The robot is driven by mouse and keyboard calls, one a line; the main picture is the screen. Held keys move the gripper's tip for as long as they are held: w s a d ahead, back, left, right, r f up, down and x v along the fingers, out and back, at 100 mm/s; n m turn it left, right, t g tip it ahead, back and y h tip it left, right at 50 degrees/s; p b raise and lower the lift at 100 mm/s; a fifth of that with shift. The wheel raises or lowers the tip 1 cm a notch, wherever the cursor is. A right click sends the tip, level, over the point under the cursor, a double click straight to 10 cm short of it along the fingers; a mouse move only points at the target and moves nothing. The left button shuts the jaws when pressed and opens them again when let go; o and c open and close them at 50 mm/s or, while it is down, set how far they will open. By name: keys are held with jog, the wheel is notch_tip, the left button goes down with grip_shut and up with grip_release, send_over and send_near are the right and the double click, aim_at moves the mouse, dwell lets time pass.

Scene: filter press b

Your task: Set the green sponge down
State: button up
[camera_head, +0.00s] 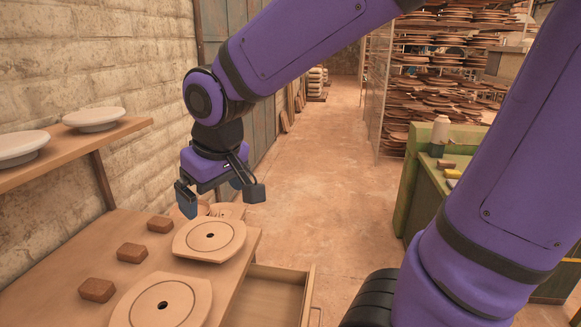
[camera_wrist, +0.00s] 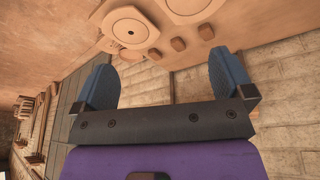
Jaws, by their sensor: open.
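My gripper (camera_head: 220,199) is open above the far end of the wooden table at the left. In the wrist view its two blue-grey fingers (camera_wrist: 160,82) stand wide apart with nothing between them. I cannot make out a green sponge in either view. Three reddish-brown blocks, the nearest (camera_head: 97,290), the middle one (camera_head: 132,252) and the farthest (camera_head: 160,224), lie in a row on the table. They also show in the wrist view, with one block (camera_wrist: 178,44) in the middle.
Two round wooden plates, one far (camera_head: 209,240) and one near (camera_head: 162,303), lie on the table (camera_head: 50,262). An open drawer (camera_head: 275,297) juts out at its right. A shelf (camera_head: 75,146) holds pale dishes. A green bench (camera_head: 428,188) at right carries a bottle (camera_head: 440,130) and small blocks.

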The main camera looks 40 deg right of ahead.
jog(key=s+d+r+m, duration=0.1)
jog(key=s+d+r, duration=0.1)
jog(key=s, duration=0.3)
jog(key=s+d+r+m+t, duration=0.1)
jog(key=s+d+r, duration=0.2)
jog(key=s+d, duration=0.2)
jog(key=shift+s+d+r+t, duration=0.3)
jog(key=shift+s+r, duration=0.05)
jog(key=shift+s, duration=0.2)
